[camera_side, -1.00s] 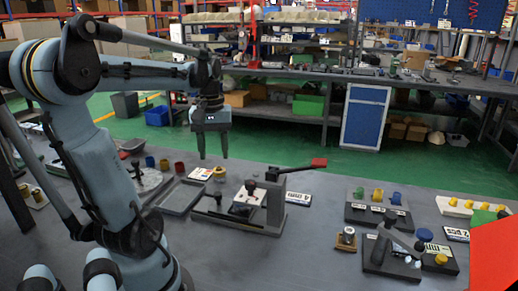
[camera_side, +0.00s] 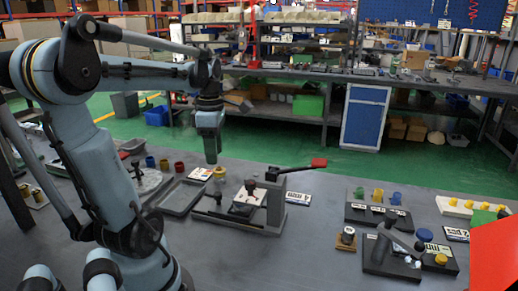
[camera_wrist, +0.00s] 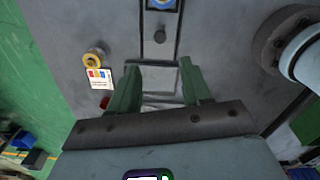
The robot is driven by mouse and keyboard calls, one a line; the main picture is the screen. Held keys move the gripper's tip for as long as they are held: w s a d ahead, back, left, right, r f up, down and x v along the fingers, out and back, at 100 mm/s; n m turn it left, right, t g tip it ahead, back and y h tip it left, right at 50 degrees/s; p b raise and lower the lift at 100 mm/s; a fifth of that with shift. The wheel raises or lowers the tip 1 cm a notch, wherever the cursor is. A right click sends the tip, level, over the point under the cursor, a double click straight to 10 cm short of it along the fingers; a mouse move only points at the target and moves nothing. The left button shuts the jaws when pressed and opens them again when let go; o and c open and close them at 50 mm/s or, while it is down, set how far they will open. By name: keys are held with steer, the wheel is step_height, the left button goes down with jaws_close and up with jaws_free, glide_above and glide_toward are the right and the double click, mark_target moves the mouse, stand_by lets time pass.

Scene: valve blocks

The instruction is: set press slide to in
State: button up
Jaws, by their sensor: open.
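The press (camera_side: 275,200) stands mid-bench in the side view, with a red-tipped lever (camera_side: 318,163) reaching up to the right. Its low dark base (camera_side: 235,218) extends left and carries a part with a dark round knob (camera_side: 250,186), which looks like the press slide. I cannot tell exactly how far in the slide sits. My gripper (camera_side: 211,162) hangs above and left of the press, pointing down, apart from it. In the wrist view its two green-looking fingers (camera_wrist: 158,68) are spread and empty. A dark knob (camera_wrist: 160,36) on a grey strip lies beyond the fingertips there.
A grey tray (camera_side: 183,197) and small coloured cups (camera_side: 179,166) lie left of the press. A yellow ring (camera_side: 220,172) sits behind it, close to my gripper. Blocks with coloured plugs (camera_side: 377,213) and a lever fixture (camera_side: 390,255) stand right. Bench front is clear.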

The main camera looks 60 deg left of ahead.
mark_target(218, 194)
steer(key=shift+n, duration=0.9)
steer(key=shift+f, duration=6.05)
jaws_close()
steer(key=shift+d, duration=0.1)
